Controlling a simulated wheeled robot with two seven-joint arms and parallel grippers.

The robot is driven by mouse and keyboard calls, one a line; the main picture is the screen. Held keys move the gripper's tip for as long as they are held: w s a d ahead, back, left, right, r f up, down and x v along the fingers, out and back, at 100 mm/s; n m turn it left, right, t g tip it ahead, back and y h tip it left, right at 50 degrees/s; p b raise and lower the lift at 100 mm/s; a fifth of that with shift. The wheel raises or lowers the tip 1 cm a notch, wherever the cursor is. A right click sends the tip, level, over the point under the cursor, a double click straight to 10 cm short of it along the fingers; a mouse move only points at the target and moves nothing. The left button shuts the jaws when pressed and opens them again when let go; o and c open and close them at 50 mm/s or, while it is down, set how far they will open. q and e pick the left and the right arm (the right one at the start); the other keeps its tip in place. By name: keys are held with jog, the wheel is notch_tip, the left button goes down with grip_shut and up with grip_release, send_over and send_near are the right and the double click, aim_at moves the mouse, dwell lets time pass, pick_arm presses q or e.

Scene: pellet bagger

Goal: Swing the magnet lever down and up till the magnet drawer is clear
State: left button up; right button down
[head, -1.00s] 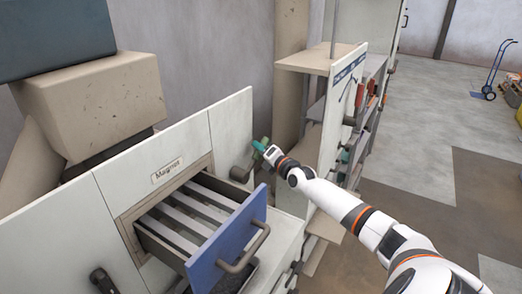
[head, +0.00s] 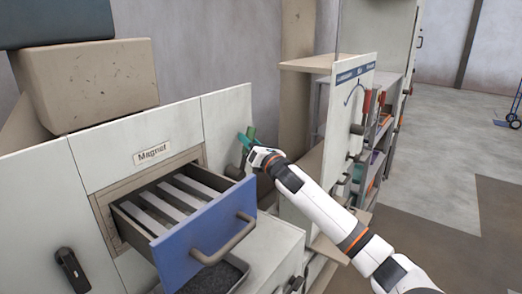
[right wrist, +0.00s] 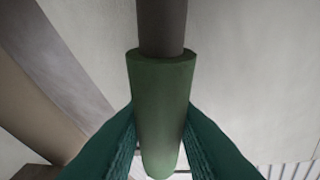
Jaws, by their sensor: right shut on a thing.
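The magnet drawer (head: 235,222) with a blue front stands pulled out below the "Magnet" label (head: 153,152). Several pale bars (head: 178,197) lie across it; I cannot make out anything clinging to them. The magnet lever, with a green grip (head: 251,131), is on the white panel to the right of the drawer and points up. My right gripper (head: 246,144) is shut on this grip. The right wrist view shows the green grip (right wrist: 162,95) between my teal fingers, with the dark lever rod (right wrist: 161,25) beyond it. My left gripper is not in view.
A tray of dark bits (head: 217,277) sits under the open drawer. A black handle (head: 72,270) is on the panel at the lower left. A panel with red-handled tools (head: 367,103) and shelves stands on the right. The floor beyond is mostly clear.

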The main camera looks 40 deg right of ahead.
jog(key=shift+s+a+n+b, duration=0.2)
jog(key=shift+a+n+b, duration=0.35)
jog(key=shift+a+n, duration=0.35)
jog(key=shift+s+a+r+n+t+y+b, duration=0.15)
jog(key=shift+a+n+t+y+b, duration=0.25)
jog(key=shift+n, duration=0.3)
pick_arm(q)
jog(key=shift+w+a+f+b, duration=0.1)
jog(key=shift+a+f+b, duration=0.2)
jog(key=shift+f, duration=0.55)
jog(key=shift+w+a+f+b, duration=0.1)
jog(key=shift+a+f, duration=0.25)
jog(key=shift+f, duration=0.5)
pick_arm(e)
jog(key=shift+s+a+r+n+y, duration=0.1)
jog(key=shift+a+n+y, duration=0.3)
jog(key=shift+n, duration=0.2)
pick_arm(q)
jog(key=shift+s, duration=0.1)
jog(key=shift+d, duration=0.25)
pick_arm(e)
jog(key=c, duration=1.2)
grip_release()
jog(key=shift+r, duration=0.1)
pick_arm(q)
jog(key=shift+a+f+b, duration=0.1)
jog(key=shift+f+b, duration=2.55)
pick_arm(e)
jog(key=v, duration=1.2)
